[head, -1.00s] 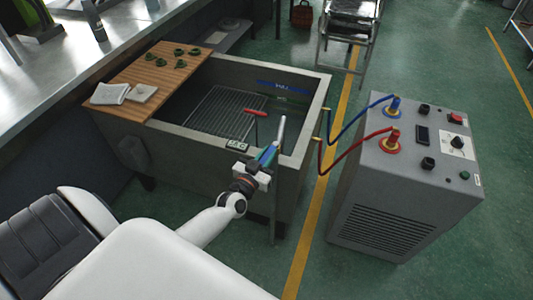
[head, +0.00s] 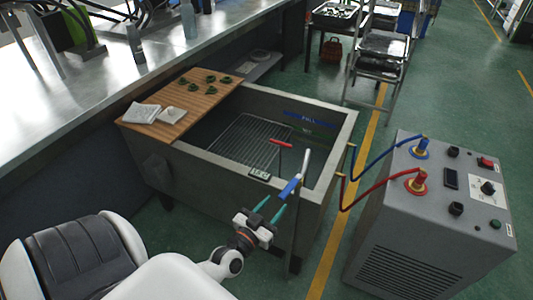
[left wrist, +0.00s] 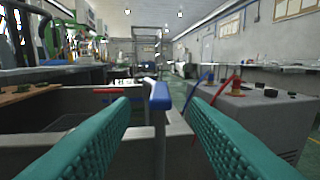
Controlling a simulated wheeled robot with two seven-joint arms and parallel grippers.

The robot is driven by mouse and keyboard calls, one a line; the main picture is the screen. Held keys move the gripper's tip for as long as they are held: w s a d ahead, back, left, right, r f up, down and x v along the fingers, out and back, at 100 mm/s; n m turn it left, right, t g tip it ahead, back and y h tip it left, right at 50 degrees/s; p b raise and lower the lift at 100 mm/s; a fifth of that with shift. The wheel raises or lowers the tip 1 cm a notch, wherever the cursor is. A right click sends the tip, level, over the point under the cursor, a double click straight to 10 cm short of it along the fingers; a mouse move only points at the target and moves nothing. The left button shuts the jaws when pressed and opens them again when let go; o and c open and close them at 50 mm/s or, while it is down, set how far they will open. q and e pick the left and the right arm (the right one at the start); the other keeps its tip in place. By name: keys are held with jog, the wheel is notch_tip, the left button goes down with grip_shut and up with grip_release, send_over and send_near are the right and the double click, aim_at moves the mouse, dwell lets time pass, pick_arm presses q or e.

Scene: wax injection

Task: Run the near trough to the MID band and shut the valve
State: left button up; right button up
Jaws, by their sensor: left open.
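The grey trough (head: 245,193) stands in the middle of the head view, with a wire rack (head: 245,140) inside. A blue band with lettering (head: 305,118) marks its far inner wall. I cannot tell the liquid level. A blue lever (head: 290,187) sits by a pale upright pipe (head: 305,163) at the near right corner. A red handle (head: 281,143) is just behind it. My left gripper (head: 269,208) is open and empty, just short of the blue lever. In the left wrist view the blue lever (left wrist: 160,97) stands between the teal fingers, beyond them. My right gripper is not in view.
A grey control unit (head: 420,240) with blue and red hoses stands to the right. A wooden board (head: 175,120) with green pieces and cloths covers the trough's left end. A metal bench (head: 100,85) runs along the left.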

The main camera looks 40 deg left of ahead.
pick_arm(q)
jog(key=shift+s+d, duration=0.15)
jog(key=shift+s, duration=1.45)
dwell(6.2)
